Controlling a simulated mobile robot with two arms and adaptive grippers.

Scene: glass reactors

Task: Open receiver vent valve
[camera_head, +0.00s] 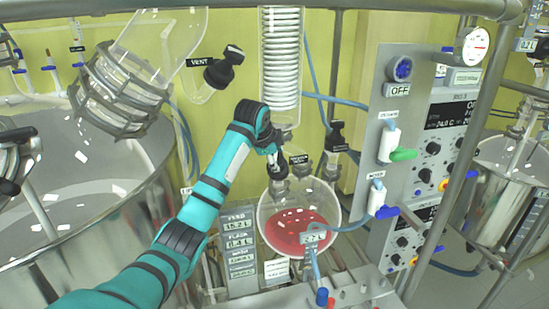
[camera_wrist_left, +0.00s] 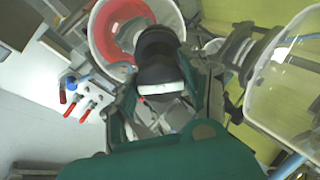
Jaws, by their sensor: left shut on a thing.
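The round glass receiver (camera_head: 299,218) holds red liquid and stands below the coiled glass condenser (camera_head: 281,60). My left arm reaches across from the lower left in the head view. My left gripper (camera_head: 274,166) is at the fittings on top of the receiver. In the left wrist view, a black valve knob (camera_wrist_left: 160,55) with a pale band at its near end sits between my gripper's fingers (camera_wrist_left: 165,95). The gripper is shut on this knob. The arm and fingers partly hide the knob in the head view. The receiver also shows behind the knob (camera_wrist_left: 103,30).
A black valve labelled VENT (camera_head: 220,70) hangs on the upper glassware. Another black-capped fitting (camera_head: 335,135) stands right of the gripper. A control panel (camera_head: 425,140) with hoses is at right; a large steel vessel (camera_head: 110,235) is at left.

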